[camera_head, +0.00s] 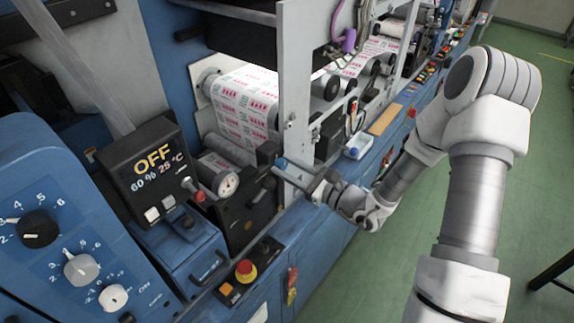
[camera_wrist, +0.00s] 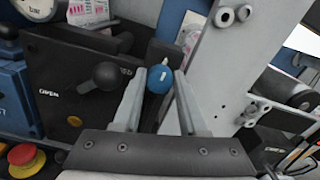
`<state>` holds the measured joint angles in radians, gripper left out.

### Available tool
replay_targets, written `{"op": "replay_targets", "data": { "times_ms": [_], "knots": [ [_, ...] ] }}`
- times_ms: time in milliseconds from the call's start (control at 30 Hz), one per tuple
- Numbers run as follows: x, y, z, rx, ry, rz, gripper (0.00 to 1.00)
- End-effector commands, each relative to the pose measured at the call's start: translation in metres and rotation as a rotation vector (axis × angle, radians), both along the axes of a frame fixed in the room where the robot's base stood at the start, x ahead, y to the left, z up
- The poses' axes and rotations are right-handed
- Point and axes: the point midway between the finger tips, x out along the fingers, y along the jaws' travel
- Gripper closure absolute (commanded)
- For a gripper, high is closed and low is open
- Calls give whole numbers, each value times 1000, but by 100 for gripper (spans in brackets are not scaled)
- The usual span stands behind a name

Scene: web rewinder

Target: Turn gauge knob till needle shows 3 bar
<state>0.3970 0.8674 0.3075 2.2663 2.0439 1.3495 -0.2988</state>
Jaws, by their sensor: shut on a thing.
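The gauge (camera_head: 228,184) has a round white face and sits on the machine, left of my gripper. It also shows cut off at the top left of the wrist view (camera_wrist: 38,7). Its needle is too small to read. The blue knob (camera_wrist: 160,78) has a white mark on its face, and in the head view it (camera_head: 281,162) is a small blue piece at my fingertips. My gripper (camera_head: 289,171) reaches in from the right. In the wrist view my gripper's fingers (camera_wrist: 158,88) are shut on the knob, one on each side.
A black panel with a round dark knob (camera_wrist: 107,76) and an "OPEN" label is left of the fingers. A grey upright post (camera_wrist: 228,60) stands close on the right. A red emergency button (camera_head: 246,268) is below left. Green floor (camera_head: 380,270) is free at right.

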Motion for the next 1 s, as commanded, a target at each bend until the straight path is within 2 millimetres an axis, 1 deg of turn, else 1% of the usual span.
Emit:
{"op": "replay_targets", "data": {
  "times_ms": [200, 433, 700, 1000],
  "knots": [
    [0, -1, 1, 105, 135, -2, 100],
    [1, -2, 0, 181, 236, -2, 100],
    [1, -1, -1, 222, 289, -1, 100],
    [0, -1, -1, 227, 296, 0, 100]
  ]
}}
